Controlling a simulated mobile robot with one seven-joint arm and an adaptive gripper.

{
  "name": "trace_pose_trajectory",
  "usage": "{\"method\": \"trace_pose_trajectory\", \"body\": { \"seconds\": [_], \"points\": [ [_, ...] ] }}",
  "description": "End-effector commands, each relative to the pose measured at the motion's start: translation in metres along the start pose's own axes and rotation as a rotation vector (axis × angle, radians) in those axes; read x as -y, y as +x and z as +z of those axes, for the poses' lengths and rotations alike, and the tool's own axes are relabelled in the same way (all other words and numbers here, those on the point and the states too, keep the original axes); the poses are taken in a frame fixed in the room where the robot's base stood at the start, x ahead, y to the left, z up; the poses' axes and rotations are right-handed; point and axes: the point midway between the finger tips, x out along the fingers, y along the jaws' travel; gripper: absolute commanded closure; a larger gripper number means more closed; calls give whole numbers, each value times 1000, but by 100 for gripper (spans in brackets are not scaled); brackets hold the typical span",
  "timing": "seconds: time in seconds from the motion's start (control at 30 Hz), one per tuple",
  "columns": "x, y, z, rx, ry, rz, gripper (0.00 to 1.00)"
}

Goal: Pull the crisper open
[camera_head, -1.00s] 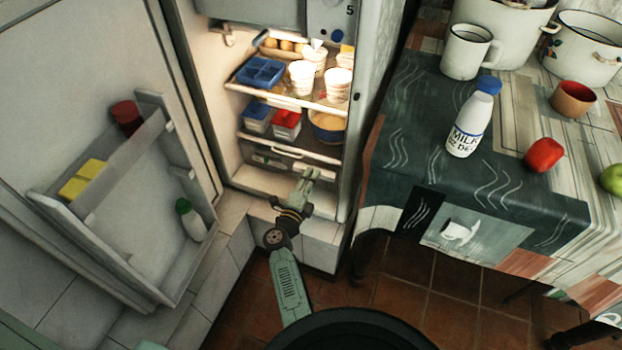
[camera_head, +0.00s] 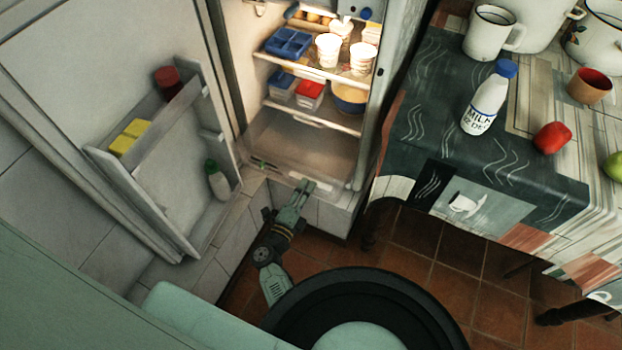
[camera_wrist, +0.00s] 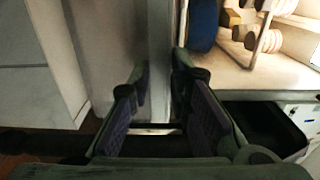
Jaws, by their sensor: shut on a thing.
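The crisper (camera_head: 330,160) is the pale, see-through drawer at the bottom of the lit fridge. In the head view it stands out of the fridge, with its inside showing under the lowest shelf. My gripper (camera_head: 305,184) is at the middle of the crisper's front and is shut on its handle. The grip itself is small and partly hidden by the fingers. In the wrist view my gripper's (camera_wrist: 158,85) two dark-padded fingers stand apart, and I cannot clearly make out the handle between them.
The fridge door (camera_head: 130,110) stands wide open at the left, with bottles in its racks. Shelves above the crisper hold a blue tray (camera_head: 288,42), cups and tubs. A table (camera_head: 480,150) with a milk bottle (camera_head: 488,98) stands close at the right. Tiled floor (camera_head: 420,240) lies below.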

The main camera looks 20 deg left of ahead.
Motion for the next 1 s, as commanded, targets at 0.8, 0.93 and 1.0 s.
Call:
{"method": "trace_pose_trajectory", "body": {
  "seconds": [0.8, 0.93, 1.0],
  "points": [
    [-3, -4, 0, 1, -1, 6, 65],
    [-2, -3, 0, 0, 0, 4, 65],
    [-2, -3, 0, 0, 0, 4, 65]
  ]
}}
